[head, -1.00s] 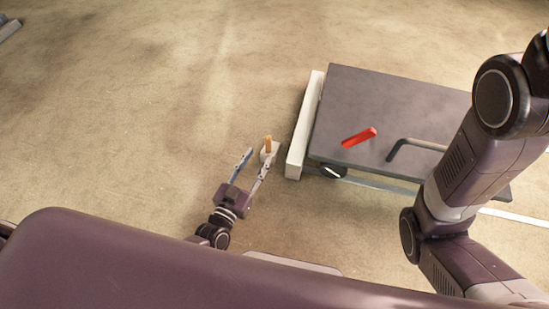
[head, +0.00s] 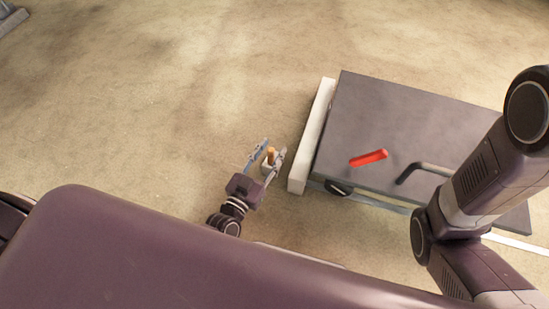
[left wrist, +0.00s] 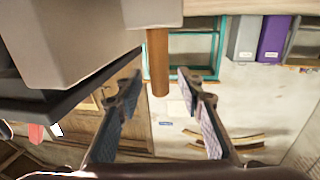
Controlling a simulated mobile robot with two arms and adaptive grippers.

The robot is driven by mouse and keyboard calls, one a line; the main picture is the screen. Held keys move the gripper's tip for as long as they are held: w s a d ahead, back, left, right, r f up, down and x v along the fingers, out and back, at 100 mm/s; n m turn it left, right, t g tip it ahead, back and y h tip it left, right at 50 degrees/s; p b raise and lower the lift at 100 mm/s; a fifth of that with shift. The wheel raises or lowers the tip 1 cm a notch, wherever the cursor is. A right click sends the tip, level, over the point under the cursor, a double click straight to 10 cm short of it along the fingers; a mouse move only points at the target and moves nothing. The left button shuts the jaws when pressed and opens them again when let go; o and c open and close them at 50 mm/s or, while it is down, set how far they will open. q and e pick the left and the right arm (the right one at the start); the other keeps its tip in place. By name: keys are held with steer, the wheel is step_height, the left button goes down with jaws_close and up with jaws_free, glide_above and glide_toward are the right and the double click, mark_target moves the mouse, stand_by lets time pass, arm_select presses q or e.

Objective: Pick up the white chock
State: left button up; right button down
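The white chock (head: 266,166) stands on the floor left of the dark cart, with a brown upright peg (head: 270,154) on it. In the left wrist view the chock's white body (left wrist: 152,13) is at the top and the brown peg (left wrist: 158,62) points down from it. My left gripper (head: 274,147) is open, with one finger on each side of the peg. The left wrist view shows gaps between the peg and both fingers (left wrist: 160,80). The fingers partly hide the chock in the head view. My right arm is at the right; its gripper is out of view.
A dark flat cart (head: 400,120) stands close at the right, with a long white block (head: 312,135) along its left side. A red bar (head: 368,158) and a black bent handle (head: 425,168) are on the cart. Floor to the left is free.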

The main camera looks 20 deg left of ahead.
arm_select(q)
jaws_close()
steer(key=shift+r, duration=0.1)
stand_by(0.4)
